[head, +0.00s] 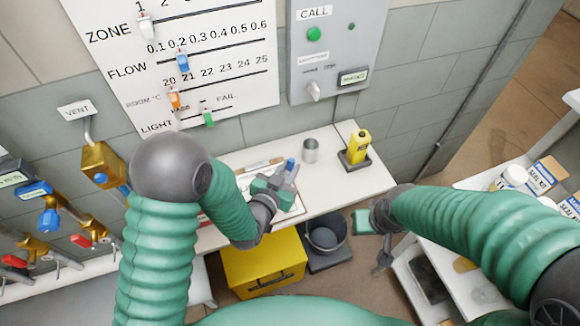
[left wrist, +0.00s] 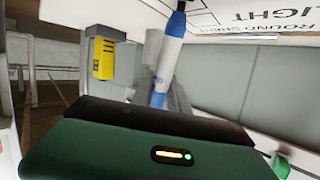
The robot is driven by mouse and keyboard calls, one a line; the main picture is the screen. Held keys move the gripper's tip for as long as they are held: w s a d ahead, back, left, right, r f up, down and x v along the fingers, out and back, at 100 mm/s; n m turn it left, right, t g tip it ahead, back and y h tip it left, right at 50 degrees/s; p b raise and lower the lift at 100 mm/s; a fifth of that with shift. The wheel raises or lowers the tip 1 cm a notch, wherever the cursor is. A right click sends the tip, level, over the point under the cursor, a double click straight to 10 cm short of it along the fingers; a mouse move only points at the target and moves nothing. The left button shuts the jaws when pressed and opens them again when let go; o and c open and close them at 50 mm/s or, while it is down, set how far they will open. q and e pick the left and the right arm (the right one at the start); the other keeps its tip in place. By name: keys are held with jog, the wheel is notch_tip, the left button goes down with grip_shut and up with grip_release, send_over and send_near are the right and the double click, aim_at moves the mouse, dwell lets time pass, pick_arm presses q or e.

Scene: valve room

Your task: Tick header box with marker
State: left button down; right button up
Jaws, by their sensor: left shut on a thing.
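My left gripper (head: 284,181) is shut on a blue and white marker (head: 291,165) above the worktop. In the left wrist view the marker (left wrist: 168,55) runs up toward a white printed sheet (left wrist: 225,14) with box outlines and the words LIGHT and ROUND SHEET. The marker's upper end is close to the sheet; I cannot tell whether it touches. In the head view the sheet (head: 291,207) is mostly hidden by my left gripper and arm. My right gripper (head: 384,262) hangs low at the right, away from the sheet; its finger gap is unclear.
A metal cup (head: 310,151) and a yellow bottle (head: 358,147) on a dark tray stand on the worktop (head: 240,157). A yellow box (head: 262,267) and dark bucket (head: 325,235) are below. Wall panels and valves are behind and left. A shelf with kit boxes (head: 548,172) stands right.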

pick_arm(q)
jog(key=shift+s+a+f, duration=0.1)
jog(key=shift+s+a, duration=0.1)
notch_tip(320, 180, up, 8)
jog(key=p, duration=0.6)
jog(key=shift+w, duration=0.1)
dwell(0.4)
